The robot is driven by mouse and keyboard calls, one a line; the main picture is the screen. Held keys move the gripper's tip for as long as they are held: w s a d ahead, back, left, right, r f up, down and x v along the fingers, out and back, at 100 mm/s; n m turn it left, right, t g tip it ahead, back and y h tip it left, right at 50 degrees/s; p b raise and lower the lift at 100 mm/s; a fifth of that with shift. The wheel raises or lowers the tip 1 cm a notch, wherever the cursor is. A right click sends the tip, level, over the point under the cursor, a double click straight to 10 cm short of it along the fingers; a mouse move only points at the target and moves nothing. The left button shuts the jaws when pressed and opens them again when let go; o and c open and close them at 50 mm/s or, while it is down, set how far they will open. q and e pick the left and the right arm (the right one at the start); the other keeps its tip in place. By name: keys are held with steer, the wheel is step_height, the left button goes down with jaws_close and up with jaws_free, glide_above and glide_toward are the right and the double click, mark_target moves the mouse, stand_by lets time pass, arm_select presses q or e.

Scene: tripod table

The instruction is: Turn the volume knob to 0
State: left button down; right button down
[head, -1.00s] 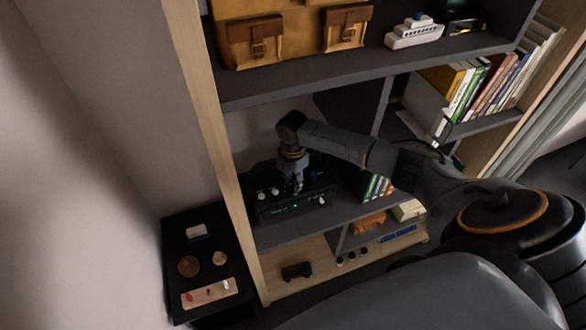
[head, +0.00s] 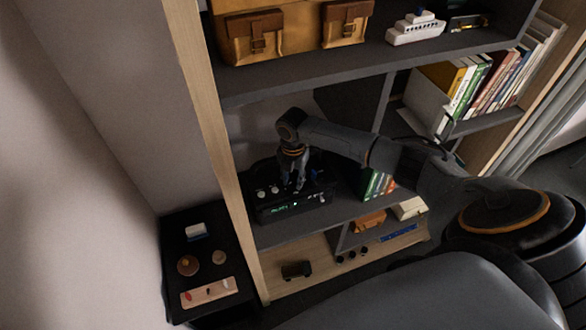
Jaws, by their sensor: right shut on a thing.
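A black audio device (head: 290,208) with several light knobs and a small green lit display stands on the middle shelf at the left. My right gripper (head: 293,188) reaches down onto its top front and is shut on a knob there; the fingers mostly hide that knob. Other knobs show beside the gripper, at its left and at the right end of the device. Which position the gripped knob points to cannot be read. My left gripper is not in view.
The wooden shelf side (head: 208,130) stands close left of the device. The upper shelf board (head: 320,80) holds a yellow-brown bag (head: 255,40) and a toy ship (head: 416,28) above my arm. Books (head: 377,185) stand right of the device. A low black table (head: 205,250) holds small items.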

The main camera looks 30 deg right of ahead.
mark_target(293, 182)
steer(key=c, duration=1)
jaws_free()
step_height(293, 182, up, 12)
steer(key=shift+r, duration=0.1)
